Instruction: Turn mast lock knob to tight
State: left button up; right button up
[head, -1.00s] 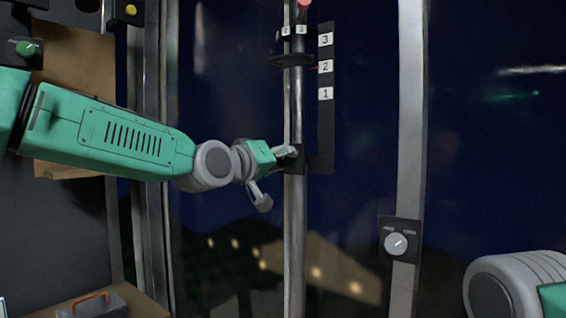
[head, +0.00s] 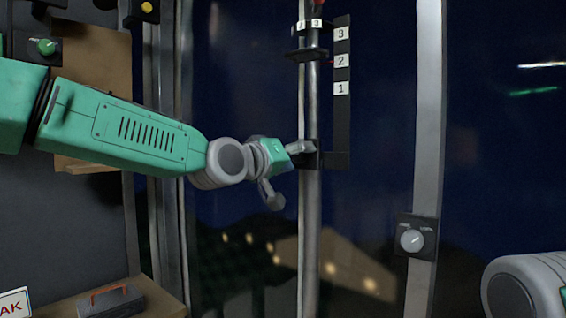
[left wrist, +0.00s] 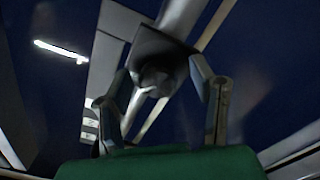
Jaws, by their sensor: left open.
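A dark block (head: 311,160) sits on the upright metal mast (head: 310,220) in the head view. My left gripper (head: 287,172) is beside it on the left, its fingers spread, the upper one close to the block. In the left wrist view a round dark knob (left wrist: 156,76) with a pale line on it lies between the two open fingers (left wrist: 160,95). I cannot tell whether either finger touches it. The knob's face is hidden in the head view, and its setting is unclear. My right gripper is out of view; only part of that arm shows at lower right.
A dial (head: 411,240) with two small labels is on the right-hand post (head: 427,150). A strip numbered 1 to 3 (head: 341,90) stands beside the mast. A toolbox (head: 110,301) and a green knob (head: 46,46) are at the left. Dark windows lie behind.

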pick_arm(q)
jog(key=v, duration=1.1)
jog(key=shift+a+f, duration=0.15)
jog(key=shift+f, duration=0.05)
jog(key=s+a+f+g+y+b, duration=0.2)
jog(key=s+f, duration=0.1)
jog(key=f, duration=1.2)
jog(key=s+a+f+g+y+b, duration=0.1)
jog(key=s+f+g, duration=0.15)
jog(key=f, duration=1.25)
jog(key=s+a+f+g+y+b, duration=0.2)
jog(key=s+f, duration=0.1)
jog(key=f, duration=1.2)
jog(key=s+a+f+g+y+b, duration=0.15)
jog(key=s+a+f, duration=0.25)
jog(key=s+f, duration=0.45)
jog(key=s+a+f+g+y+b, duration=0.1)
jog(key=s+a+f+g, duration=0.15)
jog(key=s+f, duration=0.6)
jog(key=s+a+f+g+y+b, duration=0.1)
jog(key=s+a+f, duration=0.3)
jog(key=s, duration=0.3)
jog(key=s+a+f+m+g+y+b, duration=0.1)
jog(key=s+a+f+g+y, duration=0.1)
jog(key=s+a+f, duration=0.3)
jog(key=s, duration=0.3)
jog(key=shift+a+f+b, duration=0.25)
jog(key=shift+f+b, duration=0.05)
jog(key=shift+f, duration=0.05)
